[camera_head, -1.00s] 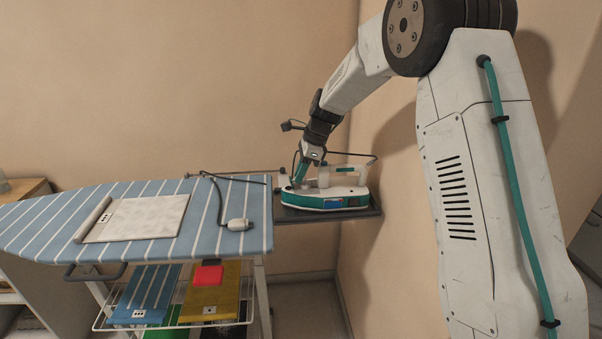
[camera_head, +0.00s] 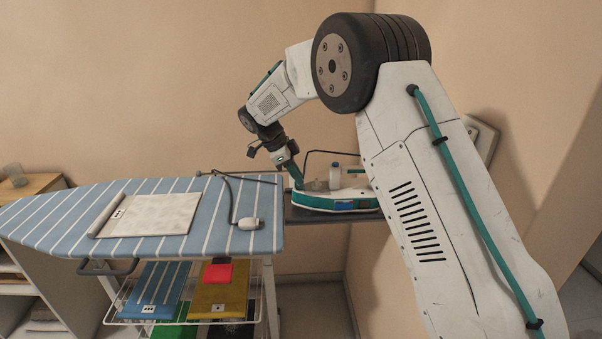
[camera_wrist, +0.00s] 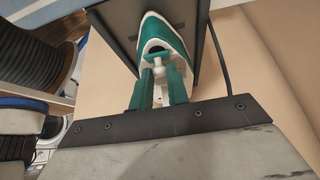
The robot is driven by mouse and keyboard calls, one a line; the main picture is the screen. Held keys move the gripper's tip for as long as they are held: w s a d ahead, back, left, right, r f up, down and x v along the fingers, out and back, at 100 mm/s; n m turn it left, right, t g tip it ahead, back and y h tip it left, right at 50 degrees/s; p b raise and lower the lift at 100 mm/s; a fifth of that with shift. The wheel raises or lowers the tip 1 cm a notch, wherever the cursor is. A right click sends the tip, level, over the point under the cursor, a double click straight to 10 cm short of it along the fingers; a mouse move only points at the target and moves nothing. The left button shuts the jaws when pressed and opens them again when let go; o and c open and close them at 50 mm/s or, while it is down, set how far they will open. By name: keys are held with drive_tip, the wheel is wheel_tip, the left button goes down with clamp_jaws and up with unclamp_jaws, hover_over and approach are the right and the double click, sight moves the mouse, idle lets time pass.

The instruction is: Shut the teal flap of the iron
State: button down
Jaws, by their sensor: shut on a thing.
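The white and teal iron (camera_head: 318,201) rests on a dark tray at the right end of the ironing board, its pointed end toward the left. It also shows in the wrist view (camera_wrist: 162,32). My gripper (camera_head: 297,183) reaches down onto the iron's top near its left end. In the wrist view my gripper's teal fingers (camera_wrist: 159,80) are close together at a small teal flap (camera_wrist: 160,57) with white parts beside it, and are shut on it. The fingers hide part of the flap, so its exact angle cannot be told.
The dark tray (camera_head: 335,217) is narrow, with walls close behind and to the right. A wire rack (camera_head: 122,318) with folded cloths hangs below.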

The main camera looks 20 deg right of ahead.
drive_tip(key=shift+w+a+f+g+h, duration=0.15)
drive_tip(key=shift+a+f+h, duration=0.1)
drive_tip(key=shift+h, duration=0.5)
drive_tip(key=shift+s+a+f+g+h, duration=0.1)
drive_tip(key=shift+a+f+g+h, duration=0.15)
drive_tip(key=shift+h, duration=0.55)
drive_tip(key=shift+w+a+f+g+h, duration=0.15)
drive_tip(key=shift+a+h, duration=0.15)
drive_tip(key=shift+h, duration=0.45)
drive_tip(key=c, duration=1.4)
unclamp_jaws()
drive_tip(key=shift+o, duration=0.2)
drive_tip(key=shift+a, duration=0.1)
drive_tip(key=v, duration=0.7)
drive_tip(key=shift+a+r, duration=0.15)
drive_tip(key=shift+a, duration=0.2)
